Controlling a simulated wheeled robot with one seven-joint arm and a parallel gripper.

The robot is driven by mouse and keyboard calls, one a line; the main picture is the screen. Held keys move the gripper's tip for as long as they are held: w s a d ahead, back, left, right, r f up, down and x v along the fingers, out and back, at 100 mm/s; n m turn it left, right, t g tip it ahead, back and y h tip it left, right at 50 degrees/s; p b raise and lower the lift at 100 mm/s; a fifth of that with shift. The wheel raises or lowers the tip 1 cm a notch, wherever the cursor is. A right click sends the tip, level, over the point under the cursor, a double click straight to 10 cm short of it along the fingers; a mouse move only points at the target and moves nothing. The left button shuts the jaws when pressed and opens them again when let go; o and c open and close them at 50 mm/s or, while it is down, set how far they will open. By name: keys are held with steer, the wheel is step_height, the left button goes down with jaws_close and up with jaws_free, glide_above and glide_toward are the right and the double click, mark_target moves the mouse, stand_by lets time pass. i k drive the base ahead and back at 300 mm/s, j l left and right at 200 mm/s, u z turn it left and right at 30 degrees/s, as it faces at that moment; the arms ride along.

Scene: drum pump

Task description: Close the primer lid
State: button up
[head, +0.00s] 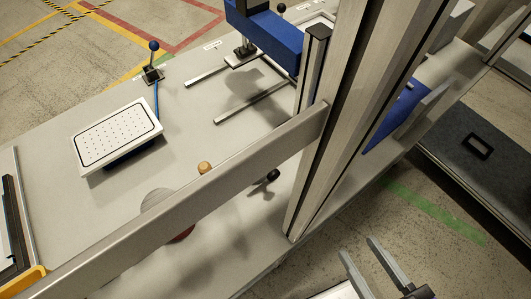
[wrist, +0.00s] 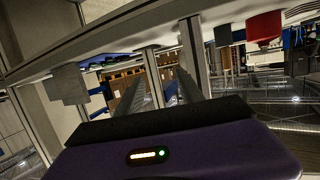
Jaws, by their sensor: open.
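No part is clearly recognisable as the primer lid. A round grey disc (head: 158,203) with red below its edge lies on the bench in the head view, partly hidden by a metal rail; I cannot tell whether it is the lid. A tan knob (head: 205,168) stands just right of it, behind the rail. In the wrist view a red part (wrist: 263,27) shows at upper right. My gripper (head: 357,247) is at the lower right of the head view, beyond the bench edge, with its two grey fingers apart and empty. It is well away from the disc.
A metal rail (head: 200,182) and upright post (head: 335,120) stand between my gripper and the disc. A white perforated plate (head: 118,133), a blue-knobbed lever (head: 153,60) and a blue device (head: 268,30) are on the bench.

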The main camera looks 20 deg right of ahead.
mark_target(274, 174)
steer(key=k+j, duration=0.1)
steer(key=j, duration=0.35)
steer(key=k+j, duration=0.1)
steer(key=j, duration=0.35)
steer(key=k+j+z, duration=0.1)
steer(key=j, duration=0.35)
steer(key=k+j, duration=0.1)
steer(key=j, duration=0.35)
